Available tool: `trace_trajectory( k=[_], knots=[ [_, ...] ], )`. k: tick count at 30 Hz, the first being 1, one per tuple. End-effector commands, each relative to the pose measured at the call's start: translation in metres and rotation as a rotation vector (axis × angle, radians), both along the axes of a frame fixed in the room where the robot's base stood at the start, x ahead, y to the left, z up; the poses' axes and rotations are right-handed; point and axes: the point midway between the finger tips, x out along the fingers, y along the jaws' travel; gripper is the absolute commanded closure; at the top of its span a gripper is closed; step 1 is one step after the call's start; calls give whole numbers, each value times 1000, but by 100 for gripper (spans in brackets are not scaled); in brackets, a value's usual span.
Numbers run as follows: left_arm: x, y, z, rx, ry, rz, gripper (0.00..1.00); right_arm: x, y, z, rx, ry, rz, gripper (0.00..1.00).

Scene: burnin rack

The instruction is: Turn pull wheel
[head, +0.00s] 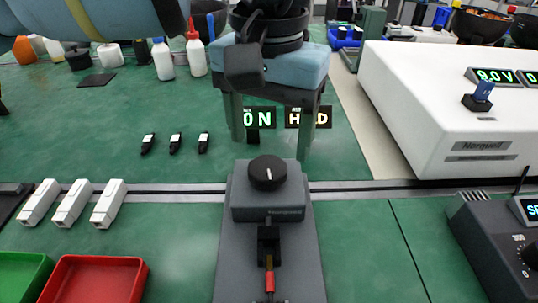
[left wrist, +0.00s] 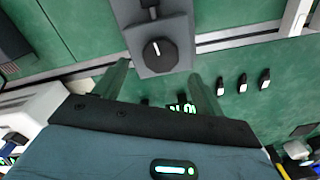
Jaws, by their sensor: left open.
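The wheel is a round black knob (head: 267,172) with a white pointer line, on top of a dark grey block (head: 268,211). The line points roughly straight away from me in the head view. The knob also shows in the left wrist view (left wrist: 160,52). My left gripper (head: 270,146) is open and empty, its two greenish fingers pointing down beyond the knob. In the left wrist view its fingertips (left wrist: 159,71) are spread wider than the knob, with a gap to it. A black clamp (head: 268,245) with a red-ended piece (head: 269,281) sits in front of the block.
Green displays (head: 259,118) show between and behind the fingers. Three white modules (head: 72,203) lie left of the block, with a red tray (head: 95,280) nearer. Several bottles (head: 163,60) stand at back left. A white instrument (head: 450,110) is at right.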

Motion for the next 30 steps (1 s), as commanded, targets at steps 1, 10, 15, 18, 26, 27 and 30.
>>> trace_trajectory(
  k=[1,10,15,18,26,27,30],
  knots=[
    [0,0,-10,0,1,0,30,-1,0,-3,1,2,0,64],
    [0,0,-40,-1,0,0,30,2,-2,-8,-2,1,-2,64],
    [0,0,-43,-2,-1,1,30,7,-3,-8,-4,-9,-3,64],
    [0,0,-43,-2,-1,1,30,8,-3,-8,-3,-12,-4,64],
    [0,0,-42,-2,-1,1,56,7,-3,-8,-3,-10,-4,64],
    [0,0,-42,-2,-1,1,61,7,-3,-8,-4,-9,-3,64],
    [0,0,-42,-1,0,1,74,5,-3,-8,-4,-6,-3,64]
  ],
)
